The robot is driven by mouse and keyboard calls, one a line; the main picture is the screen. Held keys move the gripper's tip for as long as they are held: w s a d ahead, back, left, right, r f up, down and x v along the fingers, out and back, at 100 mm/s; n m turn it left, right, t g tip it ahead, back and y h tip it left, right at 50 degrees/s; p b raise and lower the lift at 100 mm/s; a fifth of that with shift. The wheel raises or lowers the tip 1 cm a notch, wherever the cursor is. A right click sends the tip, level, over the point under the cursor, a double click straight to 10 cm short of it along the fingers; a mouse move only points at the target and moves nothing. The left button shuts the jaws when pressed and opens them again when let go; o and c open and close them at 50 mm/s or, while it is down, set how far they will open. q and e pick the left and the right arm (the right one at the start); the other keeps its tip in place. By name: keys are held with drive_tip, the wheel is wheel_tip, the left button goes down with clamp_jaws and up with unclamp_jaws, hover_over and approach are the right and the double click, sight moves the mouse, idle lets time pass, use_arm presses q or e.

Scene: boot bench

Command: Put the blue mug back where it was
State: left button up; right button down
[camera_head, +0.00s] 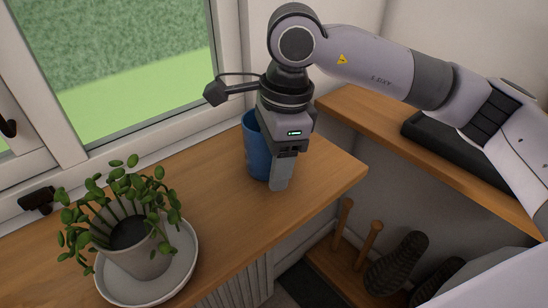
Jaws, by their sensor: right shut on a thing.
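The blue mug (256,150) is at the right part of the wooden sill top, close to the window. My right gripper (279,184) points down at the mug and is shut on it. The gripper hides the mug's right side. The mug looks upright, and its base appears at or just above the wood; I cannot tell which. My left gripper is not in view.
A potted plant (133,250) stands on a white saucer (184,257) at the left. Bare wooden top (215,205) lies between plant and mug. A wooden shelf (360,113) with a dark tray is at the right. Boots (396,264) and wooden pegs are below.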

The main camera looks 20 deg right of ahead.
drive_tip(key=c, duration=0.8)
unclamp_jaws()
drive_tip(key=shift+f, duration=0.15)
drive_tip(key=o, duration=0.4)
wheel_tip(320, 180, up, 12)
drive_tip(key=d, duration=0.1)
drive_tip(key=shift+d, duration=0.25)
drive_tip(key=shift+s, duration=0.15)
